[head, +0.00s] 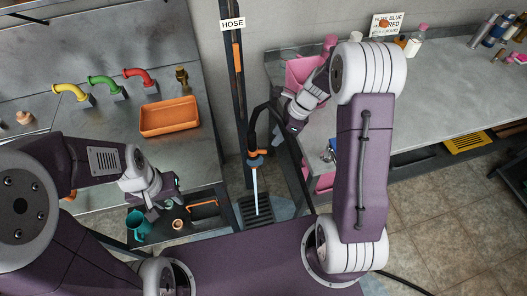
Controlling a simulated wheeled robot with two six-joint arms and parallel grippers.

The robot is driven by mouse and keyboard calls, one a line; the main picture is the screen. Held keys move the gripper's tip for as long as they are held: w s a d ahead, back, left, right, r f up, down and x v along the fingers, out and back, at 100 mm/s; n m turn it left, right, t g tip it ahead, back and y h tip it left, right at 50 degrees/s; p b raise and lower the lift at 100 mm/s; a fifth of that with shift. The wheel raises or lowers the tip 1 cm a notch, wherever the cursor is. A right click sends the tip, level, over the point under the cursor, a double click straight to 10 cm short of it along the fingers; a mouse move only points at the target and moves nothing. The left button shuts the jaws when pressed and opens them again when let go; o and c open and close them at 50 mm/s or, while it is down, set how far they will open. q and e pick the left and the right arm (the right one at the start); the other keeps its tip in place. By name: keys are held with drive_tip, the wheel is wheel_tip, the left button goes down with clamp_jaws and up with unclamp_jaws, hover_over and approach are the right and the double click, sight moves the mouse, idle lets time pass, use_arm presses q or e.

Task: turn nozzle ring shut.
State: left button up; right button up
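The black hose nozzle (252,135) hangs in the middle of the head view, pointing down, with an orange and blue ring (256,154) near its lower end. A pale water stream (255,190) runs from it to the floor drain. My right gripper (290,122) is just right of and above the ring, apart from it in the picture; its fingers are small and dark, so I cannot tell whether it is open. My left gripper (166,208) is low on the left, over the dark shelf, with its fingers apart and nothing seen between them.
A teal mug (138,226) and a small copper cup (178,224) stand near my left gripper. An orange tray (169,116) and yellow, green and red taps are on the left counter. A pink container (303,72) is behind my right gripper. A drain grate (255,207) lies below the nozzle.

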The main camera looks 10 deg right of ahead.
sight(257, 151)
use_arm(q)
drive_tip(key=shift+s+a+f+b, duration=0.1)
drive_tip(key=shift+s+f+b, duration=0.3)
drive_tip(key=shift+f+b, duration=0.5)
use_arm(e)
drive_tip(key=s+x, duration=0.1)
drive_tip(key=x, duration=0.7)
drive_tip(key=shift+w+a, duration=0.15)
drive_tip(key=shift+a, duration=0.1)
